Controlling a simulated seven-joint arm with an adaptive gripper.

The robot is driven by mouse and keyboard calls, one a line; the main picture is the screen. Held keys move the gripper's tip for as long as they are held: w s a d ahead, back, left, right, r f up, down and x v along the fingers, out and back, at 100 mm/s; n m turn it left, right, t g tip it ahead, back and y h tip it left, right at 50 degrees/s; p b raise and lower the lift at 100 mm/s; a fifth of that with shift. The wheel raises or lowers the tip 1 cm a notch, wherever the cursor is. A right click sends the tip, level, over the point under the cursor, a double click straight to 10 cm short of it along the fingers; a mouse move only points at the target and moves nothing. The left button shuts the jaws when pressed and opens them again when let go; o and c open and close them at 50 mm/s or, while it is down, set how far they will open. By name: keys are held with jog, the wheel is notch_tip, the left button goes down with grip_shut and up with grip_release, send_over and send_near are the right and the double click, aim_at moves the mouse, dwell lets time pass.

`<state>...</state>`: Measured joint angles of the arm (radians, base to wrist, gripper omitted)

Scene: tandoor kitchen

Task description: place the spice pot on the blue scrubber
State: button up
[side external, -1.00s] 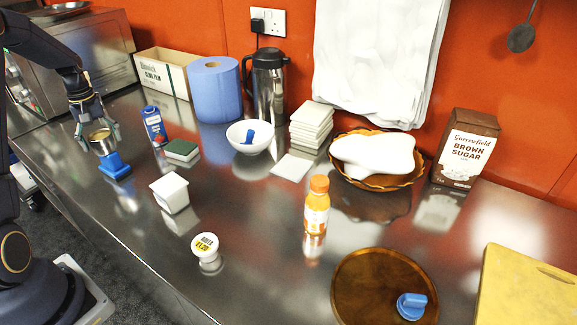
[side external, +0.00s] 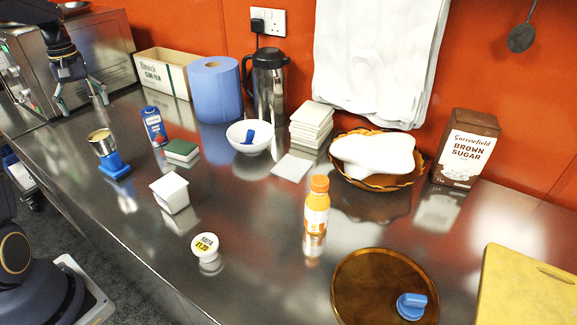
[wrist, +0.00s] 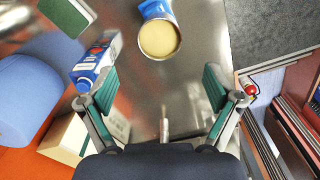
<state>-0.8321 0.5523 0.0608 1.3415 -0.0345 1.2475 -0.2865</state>
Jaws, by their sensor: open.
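The spice pot (side external: 101,142) is a small metal cup with a pale yellowish top. It stands upright on the blue scrubber (side external: 115,167) at the left of the steel counter. In the wrist view the pot (wrist: 160,39) shows from above, with part of the blue scrubber (wrist: 155,9) behind it. My gripper (side external: 83,103) is open and empty, raised above the counter and apart from the pot, towards the back left. In the wrist view its two fingers (wrist: 162,95) are spread wide with nothing between them.
A blue carton (side external: 154,125) and a green-topped sponge (side external: 182,151) stand right of the pot. A white tub (side external: 171,193) is nearer the front. A blue paper roll (side external: 215,90) and a cling film box (side external: 163,73) stand at the back.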

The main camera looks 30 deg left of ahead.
jog(key=d+r+m+t+y, duration=0.1)
jog(key=d+r+m, duration=0.3)
jog(key=d, duration=0.7)
jog(key=d+r+m+t, duration=0.2)
jog(key=d+r, duration=0.4)
jog(key=d, duration=0.5)
jog(key=s+d+f+m+t+h, duration=0.1)
jog(key=s+d+f+m+t, duration=0.1)
jog(key=s+d+m, duration=0.5)
jog(key=s+d+f, duration=0.1)
jog(key=s+d, duration=0.3)
jog(key=d, duration=0.4)
jog(key=shift+f+m+t, duration=0.3)
jog(key=shift+f, duration=0.1)
